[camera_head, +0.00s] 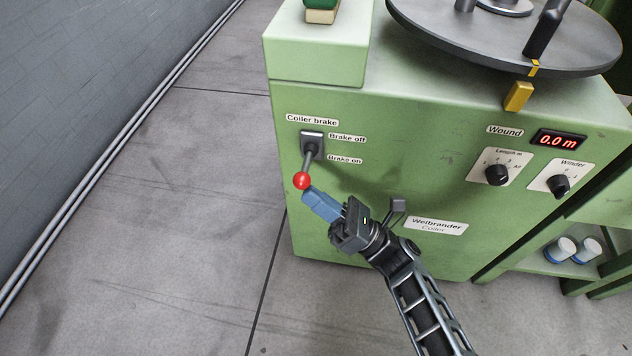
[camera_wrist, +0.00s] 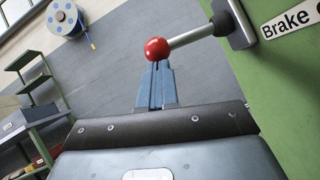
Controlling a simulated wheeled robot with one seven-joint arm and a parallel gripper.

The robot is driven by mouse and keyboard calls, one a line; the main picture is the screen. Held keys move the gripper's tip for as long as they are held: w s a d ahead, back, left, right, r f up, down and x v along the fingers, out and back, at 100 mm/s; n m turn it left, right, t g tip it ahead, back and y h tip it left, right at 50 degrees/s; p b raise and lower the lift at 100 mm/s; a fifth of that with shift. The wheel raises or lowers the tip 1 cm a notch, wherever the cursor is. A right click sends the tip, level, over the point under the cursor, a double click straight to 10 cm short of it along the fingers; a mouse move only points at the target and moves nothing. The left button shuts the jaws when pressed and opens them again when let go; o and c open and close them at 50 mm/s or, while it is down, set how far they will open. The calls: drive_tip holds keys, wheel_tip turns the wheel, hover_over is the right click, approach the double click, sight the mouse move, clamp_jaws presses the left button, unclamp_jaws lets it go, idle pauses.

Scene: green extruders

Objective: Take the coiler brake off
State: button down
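The coiler brake lever (camera_head: 308,160) comes out of a dark plate on the green coiler's front, under the "Coiler brake" label (camera_head: 312,120). It slants down and its red ball knob (camera_head: 302,181) is on the "Brake on" side. My gripper (camera_head: 308,193) is just below the knob, its blue fingers pointing up at it. In the wrist view the red knob (camera_wrist: 157,49) sits at the tips of the blue fingers (camera_wrist: 156,72), which are close together. I cannot tell whether the tips touch the knob. The lever rod (camera_wrist: 192,36) runs right to its plate.
The green coiler cabinet (camera_head: 400,150) carries a "Wound" display (camera_head: 558,140) reading 0.0 m and two black dials (camera_head: 497,174) at right. A grey turntable (camera_head: 480,45) with a yellow tab overhangs above. The floor (camera_head: 190,200) at left is clear.

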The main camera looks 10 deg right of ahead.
sight(308, 184)
wheel_tip(308, 184, up, 3)
drive_tip(key=m+h+p, duration=0.1)
drive_tip(key=p, duration=0.1)
drive_tip(key=m+t+p, duration=0.1)
drive_tip(key=m+p, duration=0.1)
drive_tip(key=shift+s+a+f+t+h, duration=0.1)
drive_tip(key=shift+s+t+h, duration=0.05)
drive_tip(key=shift+t+h, duration=0.2)
drive_tip(key=shift+r, duration=0.2)
